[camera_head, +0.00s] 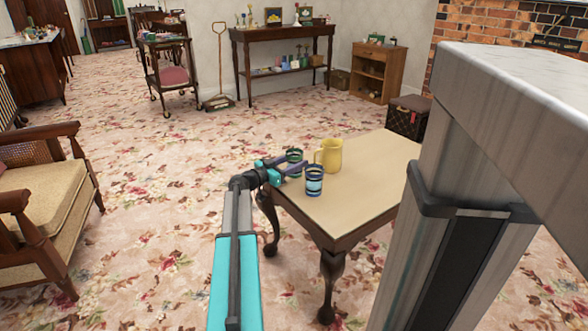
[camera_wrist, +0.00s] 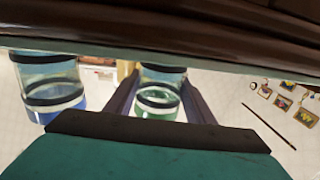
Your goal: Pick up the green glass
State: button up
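The green glass (camera_head: 294,155), a clear tumbler with dark bands and a green lower part, stands on the small table (camera_head: 370,178) near its left edge. My gripper (camera_head: 291,163) is at the table's left edge, level with this glass. The wrist view, which is upside down, shows the green glass (camera_wrist: 161,98) between my two spread fingers (camera_wrist: 160,88). I cannot tell whether the fingers touch it. A similar blue glass (camera_head: 314,182) stands nearer, outside the fingers; it also shows left in the wrist view (camera_wrist: 48,90).
A yellow mug (camera_head: 329,154) stands right beside the glasses. The rest of the tabletop is bare. An armchair (camera_head: 45,205) stands at the left on the floral carpet (camera_head: 130,240). A dark case (camera_head: 407,117) stands behind the table.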

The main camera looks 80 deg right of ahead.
jog(key=c, duration=0.4)
jog(key=shift+r, duration=0.3)
jog(key=shift+r+p, duration=2.55)
jog(key=shift+r, duration=6.1)
jog(key=shift+r, duration=0.1)
